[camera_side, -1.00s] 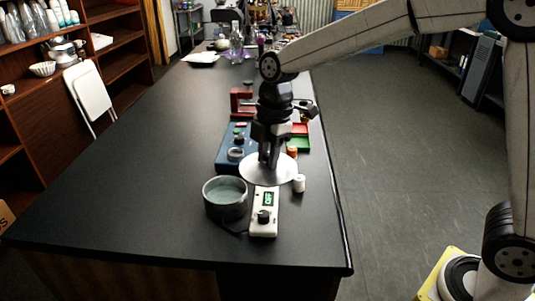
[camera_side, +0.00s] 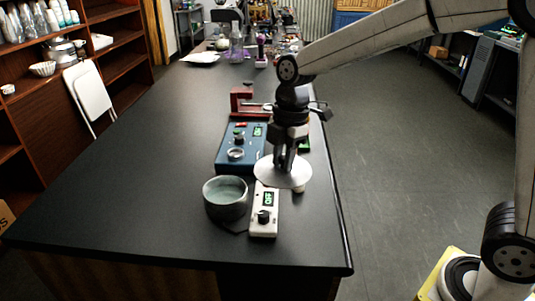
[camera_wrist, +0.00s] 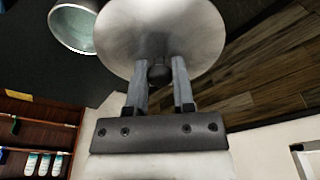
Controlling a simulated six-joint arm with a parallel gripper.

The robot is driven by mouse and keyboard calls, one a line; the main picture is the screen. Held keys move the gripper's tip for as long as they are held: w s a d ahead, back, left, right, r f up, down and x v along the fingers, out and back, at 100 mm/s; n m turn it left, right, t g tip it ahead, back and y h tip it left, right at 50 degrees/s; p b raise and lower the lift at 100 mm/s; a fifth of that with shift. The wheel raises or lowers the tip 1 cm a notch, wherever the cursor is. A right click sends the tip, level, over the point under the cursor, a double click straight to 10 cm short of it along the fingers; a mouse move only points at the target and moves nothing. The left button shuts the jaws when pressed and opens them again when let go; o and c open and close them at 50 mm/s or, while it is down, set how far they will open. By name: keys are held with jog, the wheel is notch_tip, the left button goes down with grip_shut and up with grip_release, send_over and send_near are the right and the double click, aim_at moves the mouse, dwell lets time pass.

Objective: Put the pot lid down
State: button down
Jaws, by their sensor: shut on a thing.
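The pot lid (camera_side: 270,175) is a round, light metal disc with a dark knob (camera_wrist: 159,73). My gripper (camera_side: 286,168) is shut on the lid's knob; the wrist view shows both fingers (camera_wrist: 160,78) on either side of it. The lid is held roughly level above the right part of the table, over the top end of a white device and a small white item.
The white device (camera_side: 263,218) with a dial and green display stands right of the pot. A blue unit (camera_side: 232,155) and a red vise-like tool (camera_side: 243,97) lie behind. The small white item (camera_side: 298,189) is mostly hidden under the lid. The table's left side (camera_side: 130,190) is clear.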

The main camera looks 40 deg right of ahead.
jog(key=s+d+f, duration=0.2)
jog(key=s+d, duration=0.2)
jog(key=s, duration=0.3)
jog(key=s+d+f, duration=0.3)
jog(key=s+d, duration=0.1)
jog(key=s, duration=0.4)
jog(key=shift+d, duration=0.25)
jog(key=w+f, duration=0.2)
jog(key=w, duration=0.2)
jog(key=w+f, duration=0.3)
jog(key=w, duration=0.1)
jog(key=w+f, duration=0.3)
jog(key=w, duration=0.1)
jog(key=shift+w+f, duration=0.65)
